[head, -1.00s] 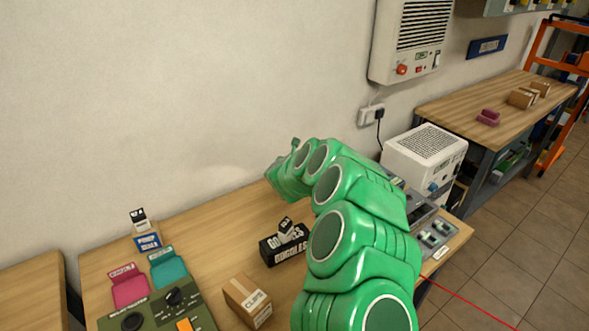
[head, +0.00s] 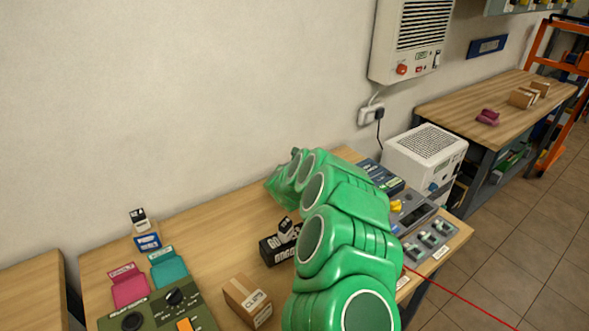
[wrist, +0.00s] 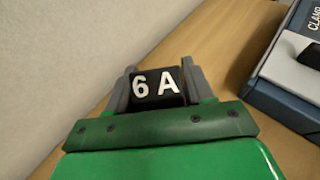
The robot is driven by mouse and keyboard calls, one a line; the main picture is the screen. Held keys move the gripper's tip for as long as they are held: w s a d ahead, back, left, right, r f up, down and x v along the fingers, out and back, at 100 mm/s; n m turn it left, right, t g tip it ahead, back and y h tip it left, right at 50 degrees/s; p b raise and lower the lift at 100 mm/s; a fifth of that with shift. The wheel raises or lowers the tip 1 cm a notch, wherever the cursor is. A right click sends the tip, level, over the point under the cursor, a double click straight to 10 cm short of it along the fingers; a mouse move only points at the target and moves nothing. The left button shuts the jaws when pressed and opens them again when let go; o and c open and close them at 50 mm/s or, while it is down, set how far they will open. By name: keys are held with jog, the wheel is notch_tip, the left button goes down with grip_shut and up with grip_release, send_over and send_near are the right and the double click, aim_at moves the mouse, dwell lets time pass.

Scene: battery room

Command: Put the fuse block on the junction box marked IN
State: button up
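In the wrist view my gripper (wrist: 159,88) has its two grey fingers on either side of a black block marked 6 A (wrist: 157,87), which looks like the fuse block. The fingers appear closed against its sides. In the head view my green arm hides the block and most of the gripper, over the back of the bench. Two similar black-and-white blocks stand elsewhere: one (head: 139,219) on the pump seals box, another (head: 287,230) on the goggles box. I can read no IN mark on any box.
A blue-grey clamp case lies right of my gripper in the wrist view (wrist: 290,92). The bench (head: 205,225) also holds a carton (head: 247,300), pink (head: 129,287) and teal (head: 169,268) holders, an olive panel (head: 150,312) and a grey switch panel (head: 430,240). The wall is close behind.

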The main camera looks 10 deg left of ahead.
jog(key=o, duration=0.3)
jog(key=shift+r, duration=0.2)
jog(key=v, duration=1.2)
dwell(0.4)
